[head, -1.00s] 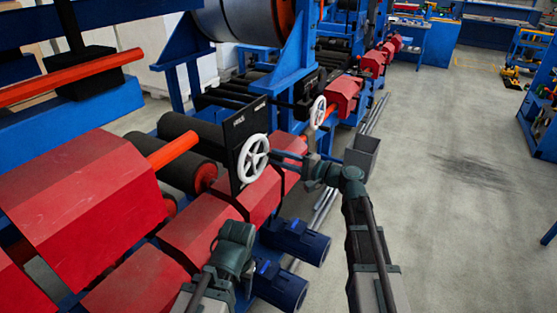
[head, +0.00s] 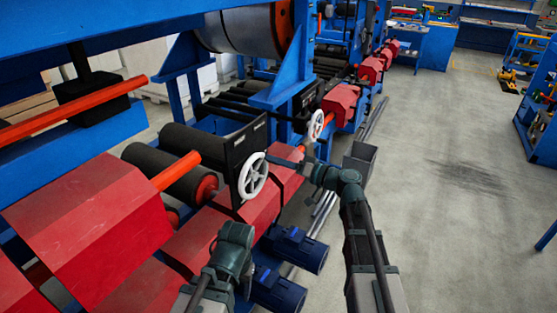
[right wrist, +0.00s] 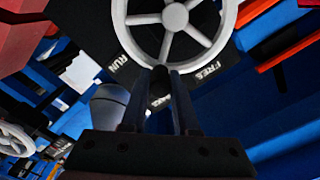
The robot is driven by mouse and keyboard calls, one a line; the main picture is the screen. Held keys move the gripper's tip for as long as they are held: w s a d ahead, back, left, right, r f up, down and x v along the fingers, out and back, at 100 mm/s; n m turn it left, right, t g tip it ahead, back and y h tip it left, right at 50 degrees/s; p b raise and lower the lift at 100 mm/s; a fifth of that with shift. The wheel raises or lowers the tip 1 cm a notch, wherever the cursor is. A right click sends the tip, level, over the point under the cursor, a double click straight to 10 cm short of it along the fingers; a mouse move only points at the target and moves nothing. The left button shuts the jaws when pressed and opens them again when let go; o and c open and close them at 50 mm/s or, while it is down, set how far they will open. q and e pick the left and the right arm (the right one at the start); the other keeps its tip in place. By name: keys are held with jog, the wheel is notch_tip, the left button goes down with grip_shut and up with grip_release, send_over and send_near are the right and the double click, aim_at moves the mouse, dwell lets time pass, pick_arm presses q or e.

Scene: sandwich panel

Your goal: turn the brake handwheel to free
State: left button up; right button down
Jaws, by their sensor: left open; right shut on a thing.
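The near white handwheel (head: 253,175) stands on a black panel (head: 240,150) at the side of the machine. In the right wrist view the handwheel (right wrist: 175,22) is close up, with light lettering around it; "RUN" is readable at left and a word like "FREE" at right.
A second white handwheel (head: 317,124) is farther along the machine; a white wheel also shows at the left of the right wrist view (right wrist: 14,142). Red covers (head: 90,225) and blue motors (head: 297,249) lie along the machine. Open floor (head: 450,210) is at right.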

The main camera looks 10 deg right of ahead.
aim_at(255, 159)
jog(key=n, duration=0.1)
jog(key=s+r+n+p, duration=0.1)
jog(key=shift+s+a+r+n, duration=0.1)
jog(key=shift+a+r+n, duration=0.1)
jog(key=shift+a+n, duration=0.2)
jog(key=n, duration=0.1)
jog(key=s+a+n, duration=0.1)
jog(key=shift+r+n+p, duration=0.35)
jog(key=shift+n, duration=0.05)
jog(key=shift+s+a+r+n, duration=0.15)
jog(key=shift+s+n, duration=0.15)
jog(key=shift+n, duration=0.3)
jog(key=shift+s+a+n, duration=0.15)
jog(key=shift+s+n, duration=0.15)
jog(key=shift+n, duration=0.3)
jog(key=shift+s+a+n, duration=0.25)
jog(key=shift+s+n, duration=0.05)
jog(key=shift+n, duration=0.35)
jog(key=shift+s+a+n, duration=0.2)
jog(key=shift+s+n, duration=0.05)
jog(key=shift+n, duration=0.4)
jog(key=c, duration=0.7)
grip_release()
jog(key=shift+r, duration=0.1)
jog(key=shift+p, duration=0.3)
jog(key=v, duration=1.3)
jog(key=shift+s+d, duration=0.25)
jog(key=shift+d, duration=0.1)
